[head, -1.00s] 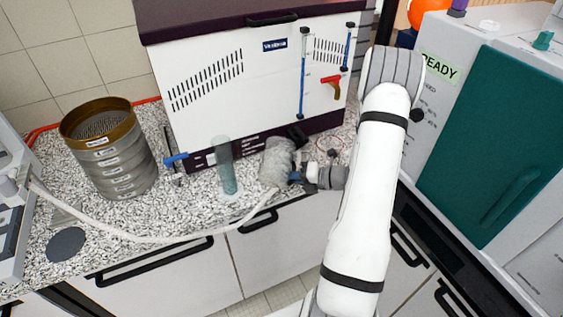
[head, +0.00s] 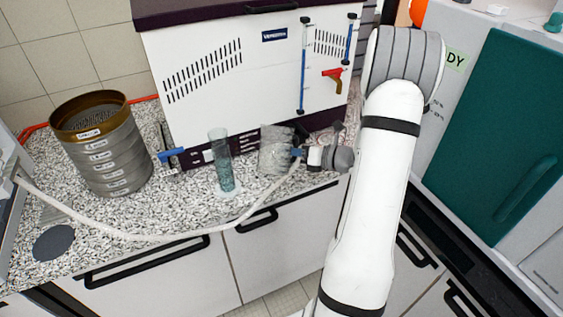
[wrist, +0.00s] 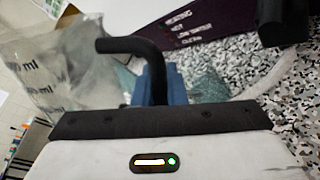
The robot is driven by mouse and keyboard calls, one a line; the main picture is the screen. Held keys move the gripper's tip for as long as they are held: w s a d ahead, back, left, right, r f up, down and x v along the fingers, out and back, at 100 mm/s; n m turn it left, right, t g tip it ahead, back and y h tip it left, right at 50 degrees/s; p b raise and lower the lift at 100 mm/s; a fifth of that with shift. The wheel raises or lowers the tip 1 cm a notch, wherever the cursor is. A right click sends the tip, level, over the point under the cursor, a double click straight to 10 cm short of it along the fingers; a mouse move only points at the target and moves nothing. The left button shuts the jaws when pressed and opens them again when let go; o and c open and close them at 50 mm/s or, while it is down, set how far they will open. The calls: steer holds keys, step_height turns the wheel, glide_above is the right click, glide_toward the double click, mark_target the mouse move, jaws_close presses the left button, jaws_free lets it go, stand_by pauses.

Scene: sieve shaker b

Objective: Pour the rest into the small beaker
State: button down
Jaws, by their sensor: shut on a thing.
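My gripper (head: 298,153) is shut on a clear vessel (head: 274,158), a beaker or jug with a printed ml scale. It holds the vessel in front of the white cabinet, near the worktop. In the wrist view the vessel (wrist: 50,75) fills the left side, and blue finger pads (wrist: 160,85) show beside a black bent bar. How much is in the vessel cannot be told. A tall clear teal-tinted cylinder (head: 220,158) stands upright on the worktop, left of the vessel and apart from it. I cannot make out a separate small beaker.
A sieve stack (head: 102,150) stands at the left on the speckled worktop (head: 185,205). A pale hose (head: 150,237) runs along the front edge and up past the held vessel. The white cabinet (head: 220,110) closes off the back; a teal door (head: 490,140) is at right.

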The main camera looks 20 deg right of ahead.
mark_target(290, 141)
steer(key=n+b, duration=0.2)
steer(key=b, duration=0.2)
steer(key=s+f+n+t+b, duration=0.1)
steer(key=n+b, duration=0.1)
steer(key=b, duration=0.2)
steer(key=a+n+t+b, duration=0.1)
steer(key=n+b, duration=0.1)
steer(key=b, duration=0.2)
steer(key=shift+s+a+f+b, duration=0.1)
steer(key=shift+s+f+b, duration=0.05)
steer(key=shift+s+b, duration=0.15)
step_height(290, 141, up, 6)
steer(key=p, duration=0.4)
steer(key=shift+r+p, duration=0.2)
steer(key=shift+p, duration=0.1)
steer(key=shift+f, duration=0.1)
steer(key=shift+y, duration=0.3)
